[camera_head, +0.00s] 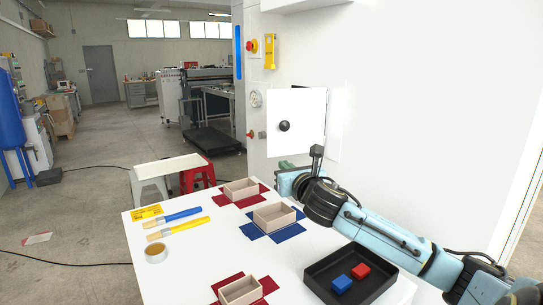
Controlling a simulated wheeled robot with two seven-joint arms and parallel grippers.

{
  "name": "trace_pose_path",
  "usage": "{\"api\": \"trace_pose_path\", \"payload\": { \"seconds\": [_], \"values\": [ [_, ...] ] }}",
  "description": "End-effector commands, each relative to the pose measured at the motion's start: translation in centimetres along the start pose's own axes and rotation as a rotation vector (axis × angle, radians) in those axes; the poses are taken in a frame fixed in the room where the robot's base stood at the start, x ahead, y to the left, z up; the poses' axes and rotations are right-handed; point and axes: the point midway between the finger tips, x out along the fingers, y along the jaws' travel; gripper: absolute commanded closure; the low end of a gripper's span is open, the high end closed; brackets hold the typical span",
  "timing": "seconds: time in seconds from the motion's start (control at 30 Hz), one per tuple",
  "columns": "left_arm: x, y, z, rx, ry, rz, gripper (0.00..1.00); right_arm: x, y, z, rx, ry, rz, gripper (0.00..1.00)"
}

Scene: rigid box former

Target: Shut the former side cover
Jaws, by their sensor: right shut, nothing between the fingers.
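The former side cover (300,108) is a white square panel with a round black knob (284,126), on the white machine wall. A strip of its frame shows past its right edge, so it seems to stand ajar; how far is hard to tell. My right arm comes in from the lower right. My right gripper (316,153) is shut and empty, just below the cover's lower right corner; whether it touches the cover cannot be told. My left gripper is out of view.
The white table (195,270) in front holds open boxes on red and blue sheets (273,217), two brushes (178,229), a glue pot (156,253) and a black tray (381,285) with red and blue blocks. A red stool (197,172) stands behind.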

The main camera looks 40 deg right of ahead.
Motion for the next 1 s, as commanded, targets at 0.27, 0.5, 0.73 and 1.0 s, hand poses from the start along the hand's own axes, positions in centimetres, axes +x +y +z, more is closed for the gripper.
{"api": "trace_pose_path", "payload": {
  "seconds": [0.27,0.5,0.73,1.0],
  "values": [
    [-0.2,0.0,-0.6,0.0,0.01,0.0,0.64,4.5,0.0,0.1,0.005,-0.001,-0.001,1.0],
    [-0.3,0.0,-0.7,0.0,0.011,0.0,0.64,8.2,0.1,0.0,0.004,0.0,-0.001,1.0],
    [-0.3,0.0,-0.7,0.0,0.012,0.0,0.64,10.0,0.1,0.0,0.001,0.0,0.0,1.0],
    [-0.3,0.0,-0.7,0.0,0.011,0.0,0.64,10.4,0.1,0.0,0.0,0.001,0.001,1.0]
  ]
}}
